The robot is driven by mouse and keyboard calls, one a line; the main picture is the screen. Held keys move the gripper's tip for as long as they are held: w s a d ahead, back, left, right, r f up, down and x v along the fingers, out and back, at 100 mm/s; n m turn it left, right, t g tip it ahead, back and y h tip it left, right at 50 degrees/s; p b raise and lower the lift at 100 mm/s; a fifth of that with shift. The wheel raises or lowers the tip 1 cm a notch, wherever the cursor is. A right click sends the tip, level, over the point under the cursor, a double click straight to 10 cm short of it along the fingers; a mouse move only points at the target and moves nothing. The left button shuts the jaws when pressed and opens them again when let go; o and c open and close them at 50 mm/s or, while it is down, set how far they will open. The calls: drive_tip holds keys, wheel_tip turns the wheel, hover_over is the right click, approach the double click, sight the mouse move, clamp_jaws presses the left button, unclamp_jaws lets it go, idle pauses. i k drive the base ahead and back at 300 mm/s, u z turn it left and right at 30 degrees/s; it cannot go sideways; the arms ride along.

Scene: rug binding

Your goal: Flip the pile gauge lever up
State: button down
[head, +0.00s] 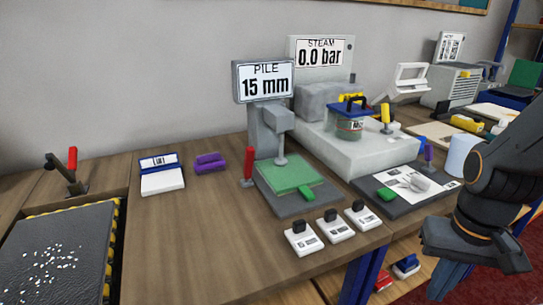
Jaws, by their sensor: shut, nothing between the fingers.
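The pile gauge has a display (263,82) reading "PILE 15 mm" on a grey column (268,130). Its plunger stands over a green pad (290,175) on a dark base. A lever with a red grip (247,163) stands upright at the left side of the base. I cannot tell for certain which is the gauge lever. My gripper (478,248) is at the lower right, dark, shut and empty, well apart from the gauge. Its fingertips are hard to make out.
Several small labelled switch blocks (334,228) line the table's front edge. A steam unit (370,152) stands behind right, beside a dark board with papers (410,187). A purple block (209,162) and a blue-white box (162,178) lie left.

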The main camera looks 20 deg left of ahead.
sight(249, 154)
drive_tip(key=k, duration=0.9)
drive_tip(key=u, duration=1.35)
drive_tip(key=i, duration=0.5)
drive_tip(key=z, duration=0.05)
